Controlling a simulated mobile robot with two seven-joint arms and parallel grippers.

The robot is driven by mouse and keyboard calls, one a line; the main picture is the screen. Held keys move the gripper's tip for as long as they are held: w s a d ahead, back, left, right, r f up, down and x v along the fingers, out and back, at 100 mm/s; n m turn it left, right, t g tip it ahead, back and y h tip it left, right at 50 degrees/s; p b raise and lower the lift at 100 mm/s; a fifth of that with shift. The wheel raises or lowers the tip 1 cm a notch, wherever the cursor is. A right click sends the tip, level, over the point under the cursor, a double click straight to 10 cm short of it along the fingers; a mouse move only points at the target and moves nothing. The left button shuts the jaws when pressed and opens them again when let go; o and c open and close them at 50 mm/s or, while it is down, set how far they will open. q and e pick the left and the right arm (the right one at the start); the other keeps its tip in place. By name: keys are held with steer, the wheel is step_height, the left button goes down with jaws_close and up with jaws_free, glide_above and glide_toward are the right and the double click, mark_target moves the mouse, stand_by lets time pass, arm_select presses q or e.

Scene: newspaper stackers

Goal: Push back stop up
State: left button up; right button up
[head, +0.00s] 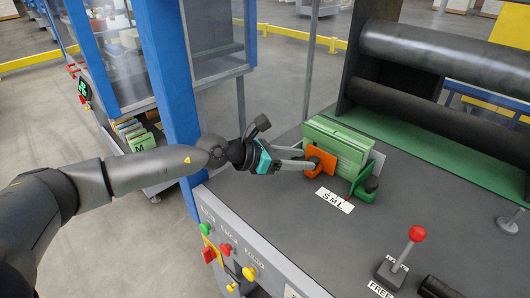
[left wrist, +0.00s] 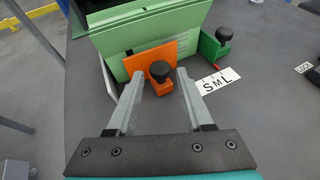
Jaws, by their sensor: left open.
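An orange stop plate (head: 319,160) with a black knob stands upright against the front of a stack of green papers (head: 339,143) on the grey machine top. In the left wrist view the orange plate (left wrist: 145,60) has its knob (left wrist: 160,71) between my fingertips. A green stop (head: 364,184) with a dark knob stands at the stack's right end, and also shows in the left wrist view (left wrist: 213,47). My left gripper (head: 308,158) is open, one finger on each side of the orange stop's knob; contact cannot be told. My right gripper is out of view.
An "S M L" label (head: 335,200) lies before the stops. A red-knobbed lever (head: 416,234) stands at the right. Dark rollers (head: 440,58) lie behind the stack. A blue post (head: 172,95) stands beside my left arm. Coloured buttons (head: 226,249) line the front panel.

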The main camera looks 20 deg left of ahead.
arm_select(q)
steer(key=v, duration=0.5)
steer(key=b+v, duration=0.1)
steer(key=v, duration=0.6)
steer(key=shift+b, duration=0.35)
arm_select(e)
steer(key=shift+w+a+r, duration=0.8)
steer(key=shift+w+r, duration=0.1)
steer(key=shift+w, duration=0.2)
arm_select(q)
steer(key=shift+s+a+r, duration=0.1)
steer(key=shift+s+a, duration=0.05)
